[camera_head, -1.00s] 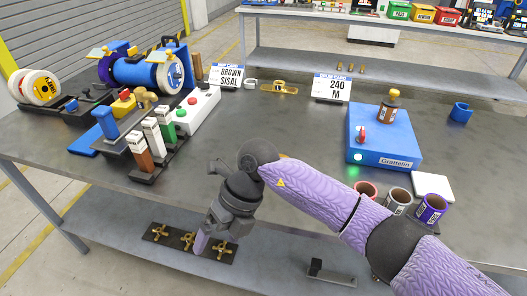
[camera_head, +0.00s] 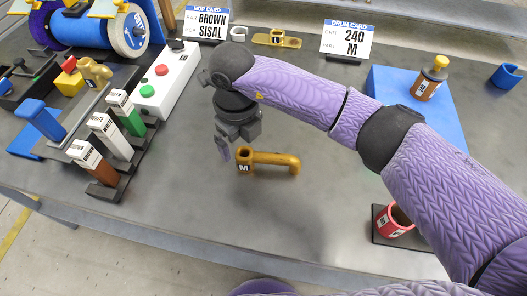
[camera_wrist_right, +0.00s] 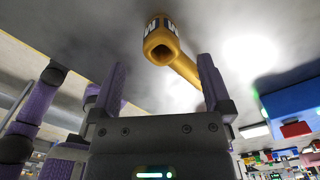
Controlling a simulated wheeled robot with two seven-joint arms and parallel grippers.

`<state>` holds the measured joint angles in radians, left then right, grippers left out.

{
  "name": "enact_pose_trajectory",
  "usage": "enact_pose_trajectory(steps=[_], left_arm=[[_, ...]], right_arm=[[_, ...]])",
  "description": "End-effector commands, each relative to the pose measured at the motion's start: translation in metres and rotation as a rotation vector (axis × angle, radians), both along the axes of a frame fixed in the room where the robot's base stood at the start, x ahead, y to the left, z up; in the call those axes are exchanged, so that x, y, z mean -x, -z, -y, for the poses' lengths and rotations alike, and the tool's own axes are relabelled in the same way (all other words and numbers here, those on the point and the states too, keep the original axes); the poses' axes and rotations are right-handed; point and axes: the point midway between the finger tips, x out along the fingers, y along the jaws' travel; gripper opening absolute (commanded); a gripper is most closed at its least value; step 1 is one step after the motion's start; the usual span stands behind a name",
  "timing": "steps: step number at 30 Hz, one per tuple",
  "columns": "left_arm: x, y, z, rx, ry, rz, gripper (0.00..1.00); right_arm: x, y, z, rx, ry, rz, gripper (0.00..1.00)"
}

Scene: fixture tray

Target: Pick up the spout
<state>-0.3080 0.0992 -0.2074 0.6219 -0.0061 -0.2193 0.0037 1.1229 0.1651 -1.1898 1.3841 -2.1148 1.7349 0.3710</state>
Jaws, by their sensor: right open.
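The spout (camera_head: 272,160) is a golden bent tube with a square, open-ended head marked M. It lies on the grey workbench, its pipe running right from the head. My right gripper (camera_head: 222,150) points down just left of the spout's head, close to it. In the right wrist view the spout (camera_wrist_right: 165,42) shows beyond and between the spread fingers of my right gripper (camera_wrist_right: 160,66). The gripper is open with nothing held. Whether a finger touches the spout cannot be told. My left gripper is not in view.
A stand with labelled bars (camera_head: 118,140) and a white button box (camera_head: 165,85) are at left. A blue box (camera_head: 440,115) bearing a bottle (camera_head: 430,78) is at right. A red cup (camera_head: 393,222) stands at front right. A golden fixture (camera_head: 277,39) sits at the back. Bench around the spout is clear.

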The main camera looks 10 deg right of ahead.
Motion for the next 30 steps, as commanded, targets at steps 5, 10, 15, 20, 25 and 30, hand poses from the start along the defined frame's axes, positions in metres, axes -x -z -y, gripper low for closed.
enact_pose_trajectory(steps=[5,10,15,20,25,30], left_arm=[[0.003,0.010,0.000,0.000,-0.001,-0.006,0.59],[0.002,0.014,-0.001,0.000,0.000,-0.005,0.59],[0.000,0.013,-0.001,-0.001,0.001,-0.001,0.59],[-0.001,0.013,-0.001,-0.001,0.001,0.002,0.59],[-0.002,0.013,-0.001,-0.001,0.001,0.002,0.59],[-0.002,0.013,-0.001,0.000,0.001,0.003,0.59]], right_arm=[[0.005,0.043,0.004,-0.001,0.000,-0.005,1.00],[0.004,0.063,0.004,0.000,0.000,-0.001,1.00],[0.004,0.062,0.004,-0.001,0.000,-0.001,1.00],[0.004,0.061,0.004,-0.001,0.000,-0.001,0.70],[0.004,0.061,0.004,-0.001,0.000,-0.001,0.34],[0.004,0.061,0.004,-0.001,0.000,-0.001,0.00]])
